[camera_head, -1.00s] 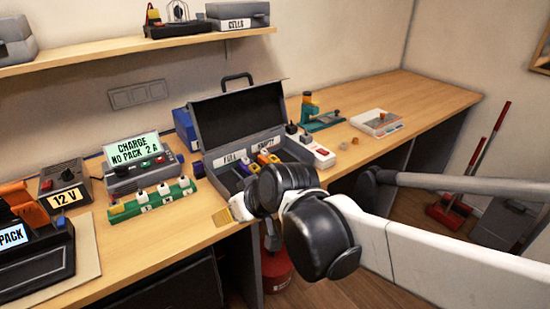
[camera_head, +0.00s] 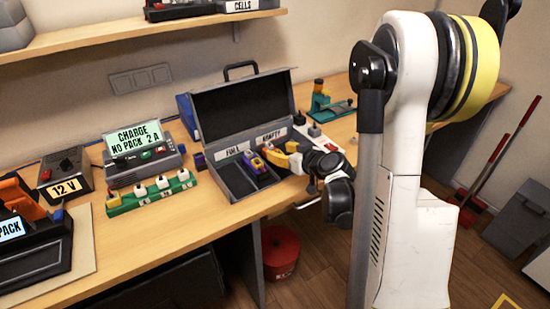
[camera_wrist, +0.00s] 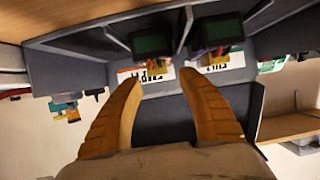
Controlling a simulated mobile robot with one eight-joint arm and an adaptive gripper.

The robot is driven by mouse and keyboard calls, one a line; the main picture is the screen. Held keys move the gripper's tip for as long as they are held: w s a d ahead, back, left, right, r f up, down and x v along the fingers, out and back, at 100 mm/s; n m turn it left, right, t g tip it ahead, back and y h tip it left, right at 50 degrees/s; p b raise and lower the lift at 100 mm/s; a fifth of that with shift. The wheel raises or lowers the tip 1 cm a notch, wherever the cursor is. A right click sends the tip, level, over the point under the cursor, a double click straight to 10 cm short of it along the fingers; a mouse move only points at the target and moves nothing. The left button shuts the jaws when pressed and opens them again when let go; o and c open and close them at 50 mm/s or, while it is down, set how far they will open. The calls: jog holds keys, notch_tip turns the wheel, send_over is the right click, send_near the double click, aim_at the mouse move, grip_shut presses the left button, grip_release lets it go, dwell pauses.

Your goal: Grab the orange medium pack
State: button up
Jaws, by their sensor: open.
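The grey case (camera_head: 240,105) stands open on the bench, with FULL and EMPTY labels inside. A pack with purple and orange-yellow parts (camera_head: 256,162) shows in it. In the wrist view one dark-ended pack (camera_wrist: 154,44) with orange and yellow parts sits on the EMPTY-label side. Another dark-ended pack (camera_wrist: 215,31) sits on the FULL-label side. I cannot tell which is the orange medium one. My gripper (camera_head: 284,154) is over the case's right side. Its yellow fingers (camera_wrist: 160,79) are open and apart, with no pack between them.
A charger (camera_head: 144,155) and a green strip with white blocks (camera_head: 152,193) stand left of the case. A 12 V supply (camera_head: 66,174) is further left. A teal tool (camera_head: 325,106) stands behind right. A red bin (camera_head: 280,251) is on the floor.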

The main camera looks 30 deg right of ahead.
aim_at(271, 149)
jog(key=b+x, duration=0.1)
jog(key=x, duration=0.1)
jog(key=b+x, duration=0.1)
jog(key=x, duration=0.2)
jog(key=b+x, duration=0.1)
jog(key=x, duration=0.2)
jog(key=shift+s+f, duration=0.1)
jog(key=shift+f, duration=0.15)
jog(key=shift+s, duration=0.1)
grip_shut()
